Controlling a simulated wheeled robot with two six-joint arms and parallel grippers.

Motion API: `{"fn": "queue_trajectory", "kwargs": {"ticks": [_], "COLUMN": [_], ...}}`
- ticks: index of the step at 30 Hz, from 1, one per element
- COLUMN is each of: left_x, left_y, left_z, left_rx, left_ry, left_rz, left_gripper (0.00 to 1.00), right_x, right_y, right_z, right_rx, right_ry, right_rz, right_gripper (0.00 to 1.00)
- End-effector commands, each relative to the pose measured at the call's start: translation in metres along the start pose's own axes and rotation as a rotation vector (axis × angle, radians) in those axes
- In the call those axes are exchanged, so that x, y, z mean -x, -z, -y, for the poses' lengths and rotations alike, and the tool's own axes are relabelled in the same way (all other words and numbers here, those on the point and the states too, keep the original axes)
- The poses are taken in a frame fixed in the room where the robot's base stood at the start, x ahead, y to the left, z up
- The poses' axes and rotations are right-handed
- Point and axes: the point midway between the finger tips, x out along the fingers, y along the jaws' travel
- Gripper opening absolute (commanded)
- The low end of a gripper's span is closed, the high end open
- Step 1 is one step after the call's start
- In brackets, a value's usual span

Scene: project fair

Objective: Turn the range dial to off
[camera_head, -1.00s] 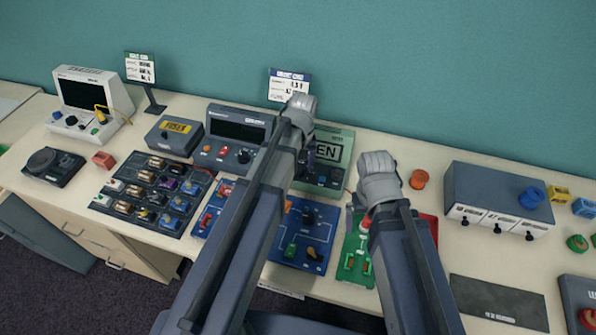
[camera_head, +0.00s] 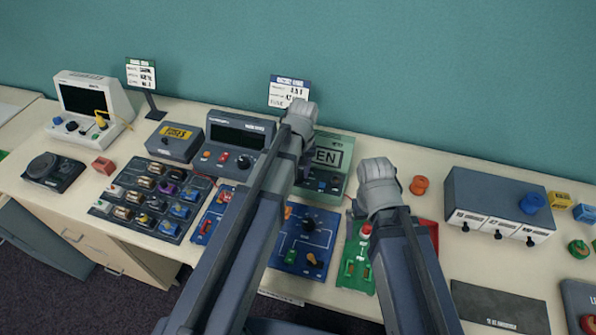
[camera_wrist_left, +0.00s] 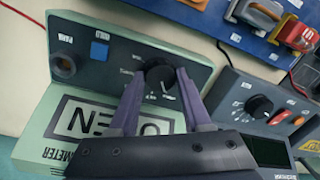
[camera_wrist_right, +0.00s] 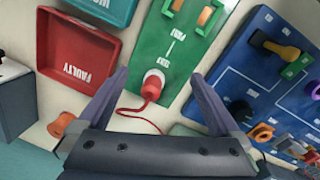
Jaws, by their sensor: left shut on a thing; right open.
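The range dial (camera_wrist_left: 161,84) is a round black knob on the dark control panel of a pale green meter (camera_wrist_left: 35,122). The meter also shows in the head view (camera_head: 345,146), partly behind my left arm. My left gripper (camera_wrist_left: 158,72) is shut on the dial, with a finger on either side of it. The dial's pointer and most of its markings are hard to read. The meter's screen is partly covered by the gripper; the letters "EN" show in the head view. My right gripper (camera_wrist_right: 158,74) is open and empty, above the table.
A red-tipped plug (camera_wrist_right: 152,85) on a green board lies below the right fingers, beside a red "FAULTY" tray (camera_wrist_right: 75,60). A dark bench meter (camera_head: 240,133) stands left of the green meter. A blue board (camera_head: 305,235) lies in front.

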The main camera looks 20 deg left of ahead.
Motion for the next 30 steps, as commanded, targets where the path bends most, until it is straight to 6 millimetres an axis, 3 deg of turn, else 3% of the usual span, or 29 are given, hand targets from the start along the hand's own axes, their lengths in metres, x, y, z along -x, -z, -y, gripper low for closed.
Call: {"fn": "queue_trajectory", "kwargs": {"ticks": [11, 30], "left_x": [-0.0001, -0.0001], "left_y": [-0.0003, -0.0010], "left_z": [0.0002, 0.0010], "left_rx": [-0.067, -0.507], "left_ry": [0.001, 0.001], "left_rz": [-0.004, -0.028], "left_gripper": [0.00, 0.00], "right_x": [-0.0001, -0.0001], "right_y": [0.0000, 0.0000], "right_z": [0.0000, 0.0000], "right_rx": [0.000, 0.000], "right_ry": [0.000, 0.000], "right_rz": [0.000, 0.000], "right_gripper": [1.00, 1.00]}}
